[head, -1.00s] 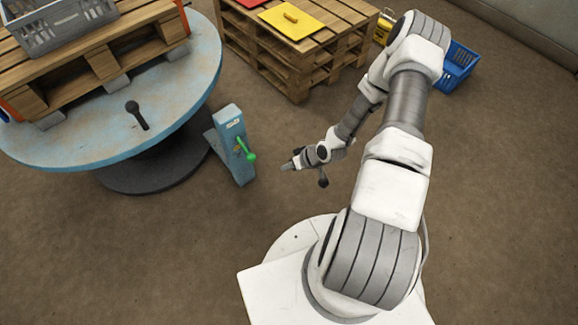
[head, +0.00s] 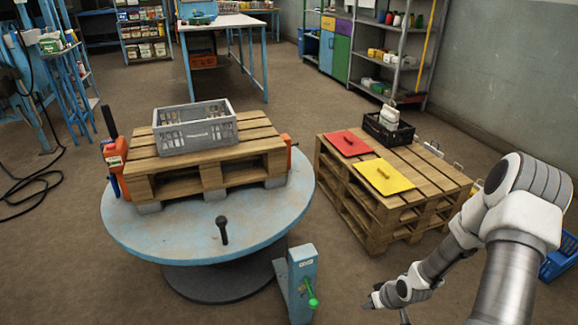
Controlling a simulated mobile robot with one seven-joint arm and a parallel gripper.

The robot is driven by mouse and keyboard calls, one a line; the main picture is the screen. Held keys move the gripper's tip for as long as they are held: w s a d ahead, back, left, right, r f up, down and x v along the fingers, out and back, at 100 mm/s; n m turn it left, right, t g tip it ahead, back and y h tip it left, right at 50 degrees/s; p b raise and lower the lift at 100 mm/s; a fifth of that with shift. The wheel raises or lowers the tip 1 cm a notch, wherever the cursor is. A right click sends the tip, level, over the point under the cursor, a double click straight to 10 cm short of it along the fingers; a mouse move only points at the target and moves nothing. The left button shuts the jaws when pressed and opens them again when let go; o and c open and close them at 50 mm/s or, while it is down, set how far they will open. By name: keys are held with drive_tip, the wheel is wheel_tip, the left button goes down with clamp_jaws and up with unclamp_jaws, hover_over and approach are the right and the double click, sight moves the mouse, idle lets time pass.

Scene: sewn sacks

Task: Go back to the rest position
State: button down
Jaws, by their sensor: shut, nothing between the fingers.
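My arm reaches in from the lower right of the head view. My gripper (head: 372,300) is at the lower middle right, small and shut with nothing in it. It hangs in free space to the right of a blue post (head: 303,283) with a green handle (head: 312,295), apart from it. The gripper is in front of the stacked wooden pallets and touches nothing that I can see.
A round blue turntable (head: 130,225) at left carries a pallet (head: 205,168) with a grey crate (head: 194,140). Stacked pallets (head: 440,190) hold a red panel (head: 349,143), a yellow panel (head: 384,177) and a black crate (head: 388,131). A blue basket (head: 556,262) stands at right. Brown floor between is clear.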

wheel_tip(320, 180, up, 29)
drive_tip(key=s+h, duration=0.2)
drive_tip(key=h, duration=0.2)
drive_tip(key=s+a+r+m+t+y, duration=0.1)
drive_tip(key=s+a+r, duration=0.4)
drive_tip(key=s+r, duration=0.35)
drive_tip(key=s+a+r+m+t+y, duration=0.15)
drive_tip(key=s+a+r, duration=0.25)
drive_tip(key=s+r, duration=0.45)
wheel_tip(320, 180, up, 23)
drive_tip(key=g+p, duration=0.1)
drive_tip(key=p, duration=2.3)
drive_tip(key=shift+s+f+h+p, duration=0.2)
drive_tip(key=shift+s+h+p, duration=0.15)
drive_tip(key=shift+h, duration=0.1)
